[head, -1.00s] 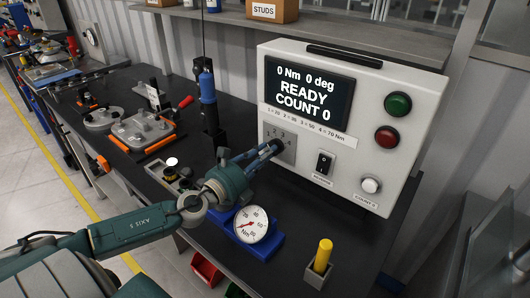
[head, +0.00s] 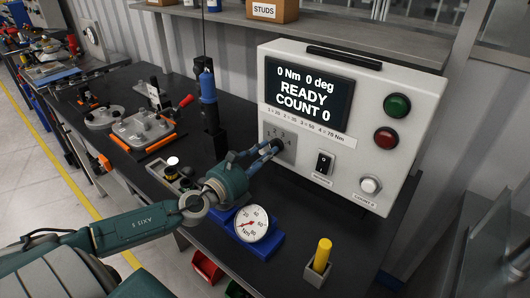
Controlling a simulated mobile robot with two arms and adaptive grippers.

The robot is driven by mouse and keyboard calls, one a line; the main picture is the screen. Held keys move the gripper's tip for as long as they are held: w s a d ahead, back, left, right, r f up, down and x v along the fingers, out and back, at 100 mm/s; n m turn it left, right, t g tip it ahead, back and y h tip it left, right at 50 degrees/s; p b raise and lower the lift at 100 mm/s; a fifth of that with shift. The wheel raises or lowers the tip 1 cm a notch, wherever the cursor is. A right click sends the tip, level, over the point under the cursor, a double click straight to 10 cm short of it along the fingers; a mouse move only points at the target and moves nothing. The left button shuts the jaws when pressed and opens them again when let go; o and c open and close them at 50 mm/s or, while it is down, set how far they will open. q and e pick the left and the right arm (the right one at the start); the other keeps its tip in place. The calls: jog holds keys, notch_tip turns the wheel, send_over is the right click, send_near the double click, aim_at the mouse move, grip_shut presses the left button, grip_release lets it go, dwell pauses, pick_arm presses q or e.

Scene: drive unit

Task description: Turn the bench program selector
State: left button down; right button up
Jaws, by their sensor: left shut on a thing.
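The bench controller (head: 380,85) is a white box with a screen reading "0 Nm 0 deg READY COUNT 0". A legend strip under the screen lists torque values for numbers 1 to 4. The program selector plate (head: 270,137) is grey and carries numbers along its top. My left gripper (head: 276,147) reaches the plate from the lower left, its fingers shut around the selector knob, which they largely hide. I cannot see which number the knob points to. My right gripper is not in view.
A rocker switch (head: 324,163) and a white button (head: 370,184) sit right of the plate. Green (head: 397,105) and red (head: 386,138) lamps are above. A dial gauge (head: 252,224) stands below my left wrist. A blue tool (head: 208,88) hangs behind it.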

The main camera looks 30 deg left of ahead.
pick_arm(q)
jog(key=c, duration=1.5)
grip_release()
jog(key=shift+c, duration=0.2)
jog(key=s+a, duration=0.1)
jog(key=s, duration=1.1)
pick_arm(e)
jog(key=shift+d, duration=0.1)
